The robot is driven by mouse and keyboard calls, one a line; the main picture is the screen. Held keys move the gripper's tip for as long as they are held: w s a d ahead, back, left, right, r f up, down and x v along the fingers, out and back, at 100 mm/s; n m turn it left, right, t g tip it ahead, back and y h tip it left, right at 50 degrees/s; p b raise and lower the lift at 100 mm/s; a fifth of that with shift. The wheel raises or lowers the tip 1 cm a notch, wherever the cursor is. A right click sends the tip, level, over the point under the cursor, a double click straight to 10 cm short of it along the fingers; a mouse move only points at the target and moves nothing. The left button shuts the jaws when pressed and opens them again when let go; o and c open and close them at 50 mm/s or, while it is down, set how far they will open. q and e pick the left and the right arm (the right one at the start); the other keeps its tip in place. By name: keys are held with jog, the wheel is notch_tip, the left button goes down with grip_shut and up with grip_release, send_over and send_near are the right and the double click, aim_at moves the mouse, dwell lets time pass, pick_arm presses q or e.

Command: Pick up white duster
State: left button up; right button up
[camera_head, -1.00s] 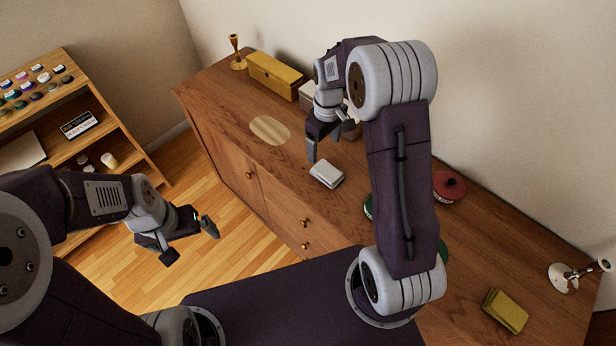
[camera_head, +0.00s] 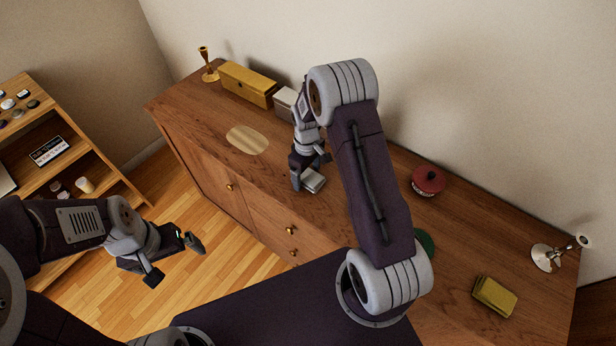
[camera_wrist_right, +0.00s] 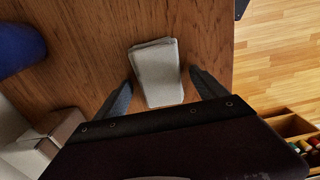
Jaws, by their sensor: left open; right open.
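The white duster (camera_head: 313,181) is a small folded pale cloth lying on the wooden sideboard, near its front edge. In the right wrist view the duster (camera_wrist_right: 157,72) lies between the two dark fingers, with a gap on each side. My right gripper (camera_head: 309,181) is open and close over the duster; in the wrist view its fingers (camera_wrist_right: 160,92) point along the cloth's sides. I cannot tell how far above the top the fingertips are. My left gripper (camera_head: 178,257) is open and empty over the floor in front of the sideboard.
On the sideboard (camera_head: 460,251) stand a yellow box (camera_head: 247,84), a pale box (camera_head: 285,101), a brass candlestick (camera_head: 207,64), a red lidded pot (camera_head: 428,181), a folded yellow cloth (camera_head: 494,296) and a silver lamp (camera_head: 556,253). A light oval mat (camera_head: 247,140) lies left of the duster.

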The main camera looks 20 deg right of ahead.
aim_at(307, 174)
jog(key=c, duration=1.4)
jog(key=shift+c, duration=0.2)
notch_tip(307, 174, up, 4)
jog(key=shift+r, duration=0.25)
jog(key=s+d+r+b, duration=0.1)
jog(key=s+d+r, duration=0.4)
jog(key=s, duration=0.5)
jog(key=shift+d+r, duration=0.4)
jog(key=shift+r, duration=0.4)
jog(key=o, duration=0.8)
jog(key=c, duration=0.7)
